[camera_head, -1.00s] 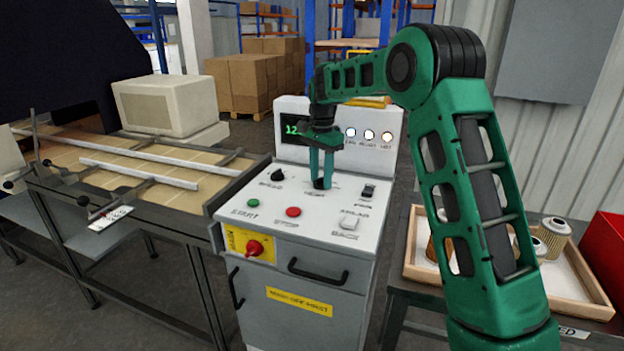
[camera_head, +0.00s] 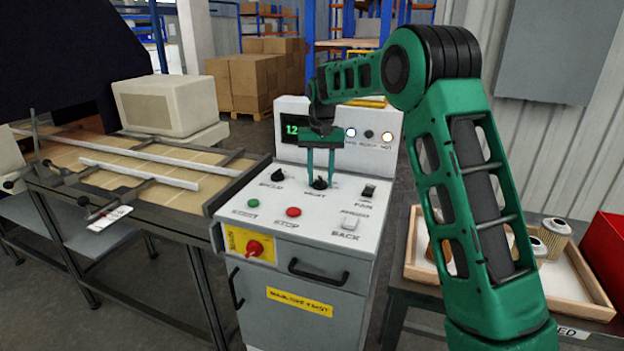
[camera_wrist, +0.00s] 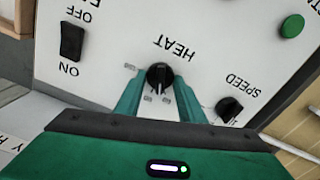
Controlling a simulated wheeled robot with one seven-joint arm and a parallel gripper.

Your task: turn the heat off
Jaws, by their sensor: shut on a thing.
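The HEAT knob (camera_head: 319,184) is a small black rotary knob on the sloped top of the grey control cabinet (camera_head: 310,221). In the wrist view the knob (camera_wrist: 158,77) sits under its HEAT lettering, which appears upside down, with small unreadable marks around it. My gripper (camera_head: 320,178) points down at the panel and is shut on the knob, one green finger on each side. The wrist view shows the gripper (camera_wrist: 158,88) from above. Which mark the knob points to is too small to tell.
The SPEED knob (camera_head: 278,175) is left of HEAT, the FAN switch (camera_head: 368,191) right. A green START button (camera_head: 253,203), red STOP button (camera_head: 293,212) and red switch (camera_head: 255,247) are nearer. A display (camera_head: 292,129) and lamps (camera_head: 369,134) stand behind.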

